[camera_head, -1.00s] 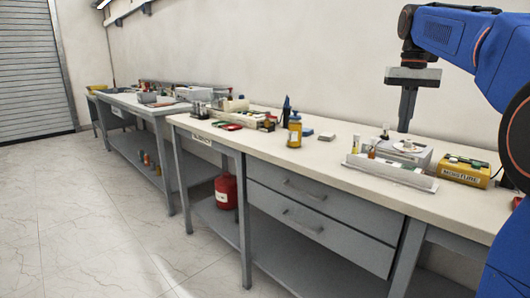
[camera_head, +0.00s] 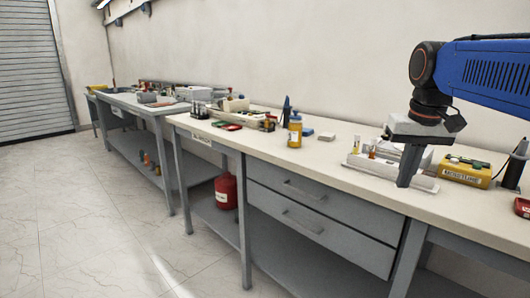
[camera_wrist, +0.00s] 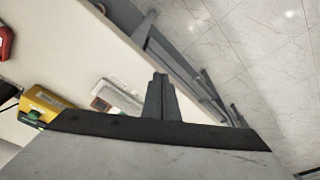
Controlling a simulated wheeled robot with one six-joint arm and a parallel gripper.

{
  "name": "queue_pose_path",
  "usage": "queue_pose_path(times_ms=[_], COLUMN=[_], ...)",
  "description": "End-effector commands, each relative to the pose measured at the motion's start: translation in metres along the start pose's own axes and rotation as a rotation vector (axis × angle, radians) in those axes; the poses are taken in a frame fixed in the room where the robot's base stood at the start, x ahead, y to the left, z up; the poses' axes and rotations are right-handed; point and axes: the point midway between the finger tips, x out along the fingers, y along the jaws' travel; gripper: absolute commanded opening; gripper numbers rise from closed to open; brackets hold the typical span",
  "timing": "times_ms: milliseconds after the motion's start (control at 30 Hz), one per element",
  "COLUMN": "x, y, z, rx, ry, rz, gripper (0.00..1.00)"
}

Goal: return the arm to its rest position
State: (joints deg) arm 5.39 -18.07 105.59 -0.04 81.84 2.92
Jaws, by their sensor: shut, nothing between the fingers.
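My blue arm (camera_head: 490,75) reaches in from the right in the head view. My gripper (camera_head: 405,182) points down, its dark fingers together and empty. In the head view it overlaps the front edge of the workbench (camera_head: 345,175) and part of a white tray (camera_head: 365,168); the exact gap cannot be told. In the wrist view the shut fingers (camera_wrist: 160,85) stand out from the dark gripper body, with the bench edge and floor behind them.
A yellow moisture meter (camera_head: 465,173) sits right of the tray; it also shows in the wrist view (camera_wrist: 42,102). A red item (camera_head: 522,207) lies at the right. A yellow bottle (camera_head: 295,131) stands left. A red canister (camera_head: 226,191) is under the bench. The floor (camera_head: 80,220) is open.

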Motion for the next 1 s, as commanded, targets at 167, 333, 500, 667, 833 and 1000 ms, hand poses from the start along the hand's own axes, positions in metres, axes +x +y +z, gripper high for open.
queue_pose_path(times_ms=[167, 333, 500, 667, 833, 1000], x=[0.035, 0.073, 0.117, 0.153, 0.175, 0.18], y=[-0.006, -0.009, -0.011, -0.011, -0.01, -0.01], z=[0.056, 0.106, 0.156, 0.192, 0.212, 0.216], rx=[-0.036, -0.071, -0.103, -0.127, -0.142, -0.145], ry=[0.054, 0.108, 0.159, 0.2, 0.223, 0.228], rz=[-0.008, -0.015, -0.023, -0.03, -0.033, -0.034], gripper=[0.0, 0.0, 0.0, 0.0, 0.0, 0.0])
